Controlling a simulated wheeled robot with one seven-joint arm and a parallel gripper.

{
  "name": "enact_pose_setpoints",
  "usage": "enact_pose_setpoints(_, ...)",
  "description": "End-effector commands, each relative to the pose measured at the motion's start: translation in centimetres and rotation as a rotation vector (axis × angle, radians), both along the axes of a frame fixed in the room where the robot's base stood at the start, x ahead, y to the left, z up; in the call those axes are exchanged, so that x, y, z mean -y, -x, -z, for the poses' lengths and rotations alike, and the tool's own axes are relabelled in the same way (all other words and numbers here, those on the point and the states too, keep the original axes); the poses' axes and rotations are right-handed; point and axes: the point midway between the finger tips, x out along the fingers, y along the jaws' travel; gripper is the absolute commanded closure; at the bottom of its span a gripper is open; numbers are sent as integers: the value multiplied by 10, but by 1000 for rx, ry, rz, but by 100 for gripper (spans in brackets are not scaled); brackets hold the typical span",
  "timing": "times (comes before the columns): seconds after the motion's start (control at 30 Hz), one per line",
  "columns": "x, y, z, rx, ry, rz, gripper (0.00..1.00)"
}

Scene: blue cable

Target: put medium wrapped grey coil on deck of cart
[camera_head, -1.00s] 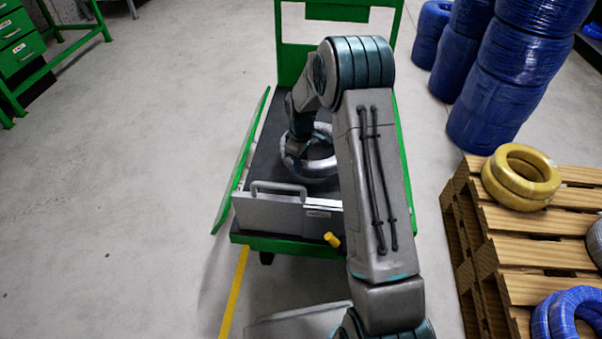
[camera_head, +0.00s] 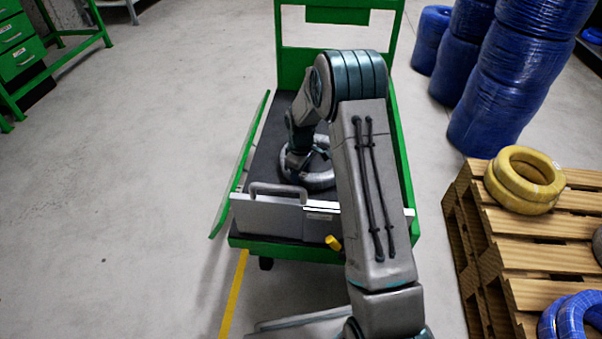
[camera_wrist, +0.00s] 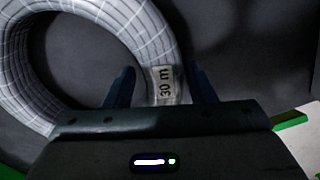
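The grey coil (camera_head: 320,181), wrapped with a light grid of bands, lies flat over the dark deck (camera_head: 262,165) of the green cart. It appears to rest on the deck; my arm hides part of it. In the wrist view the coil (camera_wrist: 95,12) fills the upper left, with a "30 m" label. My gripper (camera_head: 293,170) is low at the coil's left side. In the wrist view its two fingers (camera_wrist: 161,88) stand apart, one on each side of the labelled tube, with a visible gap beside the left finger.
A grey case (camera_head: 268,215) with a handle stands along the deck's near edge. The cart's green side panel (camera_head: 238,175) leans outward at left. A wooden pallet (camera_head: 540,250) with yellow coils (camera_head: 525,180) and blue coils stands at right. Blue coil stacks (camera_head: 500,90) stand behind it.

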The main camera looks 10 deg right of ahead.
Motion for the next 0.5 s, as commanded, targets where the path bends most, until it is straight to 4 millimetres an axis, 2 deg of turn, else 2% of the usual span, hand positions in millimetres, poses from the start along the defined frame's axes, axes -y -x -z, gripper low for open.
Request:
enact_pose_setpoints(0.27, 0, 0, -5, 0, 0, 0, 50)
enact_pose_setpoints(0.37, 0, 0, -18, 1, 0, 0, 50)
enact_pose_setpoints(0.5, 0, 0, -48, 3, 0, 0, 50)
